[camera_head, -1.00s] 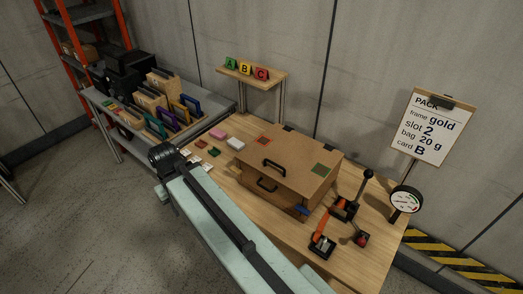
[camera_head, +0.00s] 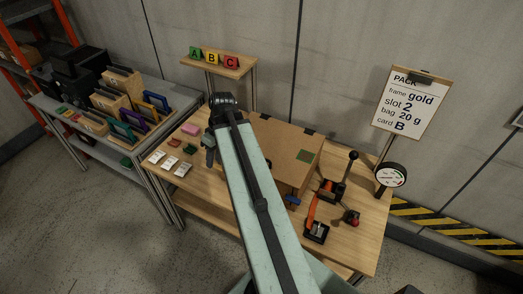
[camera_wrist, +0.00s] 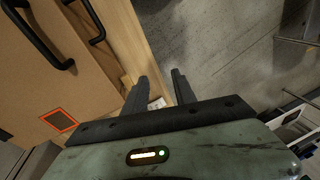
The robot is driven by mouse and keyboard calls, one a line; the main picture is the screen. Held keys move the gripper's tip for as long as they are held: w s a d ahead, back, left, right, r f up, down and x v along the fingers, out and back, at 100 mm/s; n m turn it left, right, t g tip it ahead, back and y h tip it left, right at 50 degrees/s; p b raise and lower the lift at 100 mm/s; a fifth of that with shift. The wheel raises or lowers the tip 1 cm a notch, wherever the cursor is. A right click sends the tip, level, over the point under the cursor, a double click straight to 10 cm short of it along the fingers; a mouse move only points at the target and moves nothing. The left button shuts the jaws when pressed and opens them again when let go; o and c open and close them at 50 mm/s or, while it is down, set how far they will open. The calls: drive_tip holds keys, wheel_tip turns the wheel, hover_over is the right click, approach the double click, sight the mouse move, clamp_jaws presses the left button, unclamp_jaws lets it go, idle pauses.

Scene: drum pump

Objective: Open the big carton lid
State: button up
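The big carton (camera_head: 286,141) is a brown box with its lid shut on the wooden table. My arm covers its left part in the head view. In the wrist view the carton lid (camera_wrist: 40,85) fills the left side, with a black handle (camera_wrist: 38,38) at the upper left and an orange-edged square (camera_wrist: 59,120) near its corner. A second black handle (camera_wrist: 94,20) shows on the carton's front. My gripper (camera_wrist: 159,76) is open and empty, its two fingers apart beside the carton, over the table edge and floor. In the head view the fingers are hard to make out.
A lever device (camera_head: 331,188), a gauge (camera_head: 389,177) and an orange-strapped device (camera_head: 316,229) stand right of the carton. Cards (camera_head: 168,163) lie at the table's left. A grey table (camera_head: 62,108) with colored frames stands further left. A small shelf (camera_head: 222,65) holds cards A, B, C.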

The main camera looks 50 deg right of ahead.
drive_tip(key=s+d+r+n+t+p, duration=0.1)
drive_tip(key=s+d+r, duration=0.1)
drive_tip(key=s+d, duration=0.55)
drive_tip(key=s+d+r+t, duration=0.15)
drive_tip(key=s+d, duration=0.25)
drive_tip(key=d, duration=0.7)
drive_tip(key=shift+y, duration=0.4)
drive_tip(key=b+x, duration=0.7)
drive_tip(key=x, duration=0.1)
drive_tip(key=shift+f, duration=0.2)
drive_tip(key=shift+r, duration=0.1)
clamp_jaws()
